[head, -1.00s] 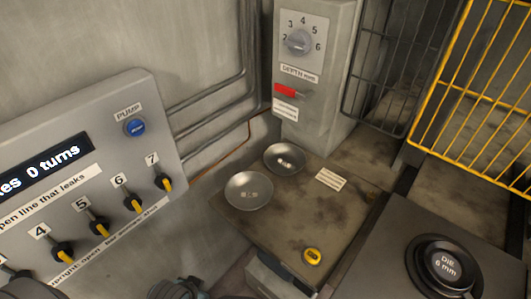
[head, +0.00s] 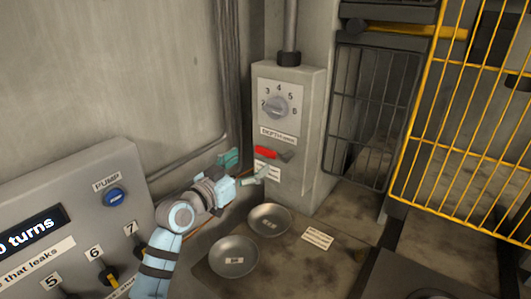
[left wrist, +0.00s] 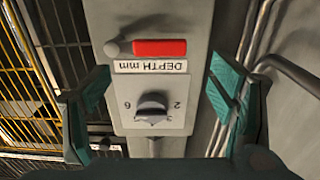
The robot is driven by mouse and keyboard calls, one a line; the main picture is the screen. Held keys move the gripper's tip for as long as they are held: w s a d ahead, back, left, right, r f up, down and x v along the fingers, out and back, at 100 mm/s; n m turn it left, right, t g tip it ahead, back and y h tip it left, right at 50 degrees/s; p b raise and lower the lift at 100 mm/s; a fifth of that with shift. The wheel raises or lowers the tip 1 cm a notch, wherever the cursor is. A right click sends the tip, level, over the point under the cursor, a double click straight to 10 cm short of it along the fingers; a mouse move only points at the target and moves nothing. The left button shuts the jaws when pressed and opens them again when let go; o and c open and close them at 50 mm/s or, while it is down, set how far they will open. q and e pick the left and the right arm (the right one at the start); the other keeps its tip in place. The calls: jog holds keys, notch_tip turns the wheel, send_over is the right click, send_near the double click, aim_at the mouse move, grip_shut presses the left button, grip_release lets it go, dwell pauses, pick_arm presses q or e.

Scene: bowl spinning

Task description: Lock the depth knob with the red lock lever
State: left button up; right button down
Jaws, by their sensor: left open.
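The grey depth knob (head: 275,107) sits on a numbered dial plate high on the grey post. Its pointer direction is too small to tell for sure. The red lock lever (head: 265,152) lies about level below the knob and the DEPTH mm label, with a grey ball end at its right. My left gripper (head: 247,168) is open and empty, just left of and below the lever. In the left wrist view the picture is upside down: the lever (left wrist: 160,48) and the knob (left wrist: 152,108) appear between the spread fingers (left wrist: 160,82), apart from them. My right gripper is not seen.
The pump panel (head: 75,200) with its blue button (head: 113,197) and yellow-tipped levers stands at the left. Two metal bowls (head: 234,256) (head: 270,219) rest below the post. A yellow mesh guard (head: 470,130) is at the right. Pipes run along the back wall.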

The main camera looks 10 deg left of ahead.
aim_at(264, 153)
pick_arm(q)
jog(key=x, duration=0.8)
jog(key=shift+w+f, duration=0.1)
jog(key=shift+w, duration=0.05)
jog(key=c, duration=1.7)
jog(key=shift+c, duration=0.2)
